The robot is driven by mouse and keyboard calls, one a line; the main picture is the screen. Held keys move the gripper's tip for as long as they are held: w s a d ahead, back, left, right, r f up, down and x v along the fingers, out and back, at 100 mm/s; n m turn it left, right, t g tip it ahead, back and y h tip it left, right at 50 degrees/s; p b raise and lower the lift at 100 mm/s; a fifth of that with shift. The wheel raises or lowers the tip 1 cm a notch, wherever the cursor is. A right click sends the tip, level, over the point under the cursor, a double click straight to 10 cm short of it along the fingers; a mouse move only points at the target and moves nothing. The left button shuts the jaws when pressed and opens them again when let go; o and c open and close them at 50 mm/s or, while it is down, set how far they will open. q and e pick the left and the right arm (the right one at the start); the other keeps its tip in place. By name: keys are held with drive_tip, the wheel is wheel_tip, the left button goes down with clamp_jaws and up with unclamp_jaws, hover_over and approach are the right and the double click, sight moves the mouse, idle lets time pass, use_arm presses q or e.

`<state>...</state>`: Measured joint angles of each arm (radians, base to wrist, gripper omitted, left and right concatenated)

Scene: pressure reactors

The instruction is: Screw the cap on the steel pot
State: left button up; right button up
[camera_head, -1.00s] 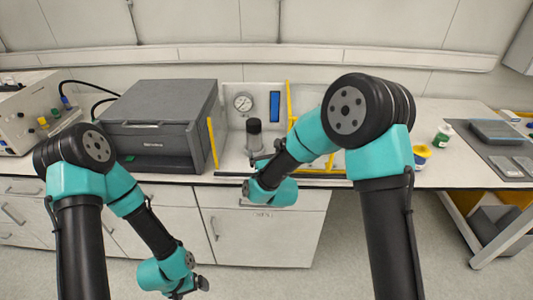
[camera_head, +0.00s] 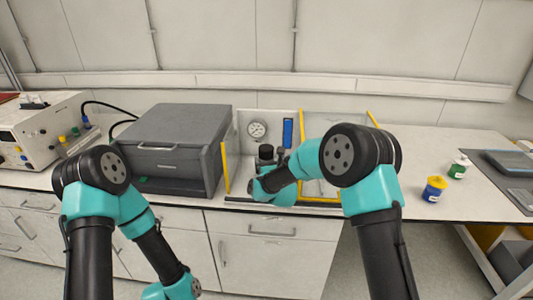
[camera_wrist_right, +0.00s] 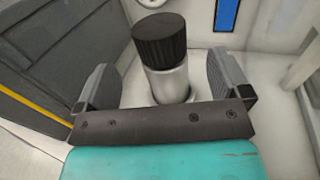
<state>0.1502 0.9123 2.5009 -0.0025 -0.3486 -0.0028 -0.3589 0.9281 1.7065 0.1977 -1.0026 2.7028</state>
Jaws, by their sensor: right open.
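The steel pot (camera_wrist_right: 170,84) is a silver cylinder standing upright in the bay with the gauge. The black ribbed cap (camera_wrist_right: 160,38) sits on top of it; how tightly it is screwed cannot be told. The cap also shows in the head view (camera_head: 266,152), while the pot's body is mostly hidden there behind my right wrist. My right gripper (camera_wrist_right: 162,84) is open, with one finger on each side of the pot's body below the cap, with gaps between. My left arm hangs in front of the cabinets, its gripper below the head view.
A grey case (camera_head: 176,140) stands left of the bay. Yellow posts (camera_head: 225,168) edge the bay, with a gauge (camera_head: 257,130) on its back wall. A yellow-blue jar (camera_head: 434,188) and a green-labelled bottle (camera_head: 458,167) stand to the right. The counter between is mostly clear.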

sight(268, 155)
drive_tip(key=shift+x, duration=3.15)
drive_tip(key=c, duration=1.8)
drive_tip(key=o, duration=1.8)
drive_tip(key=v, duration=1.7)
drive_tip(key=shift+s, duration=0.25)
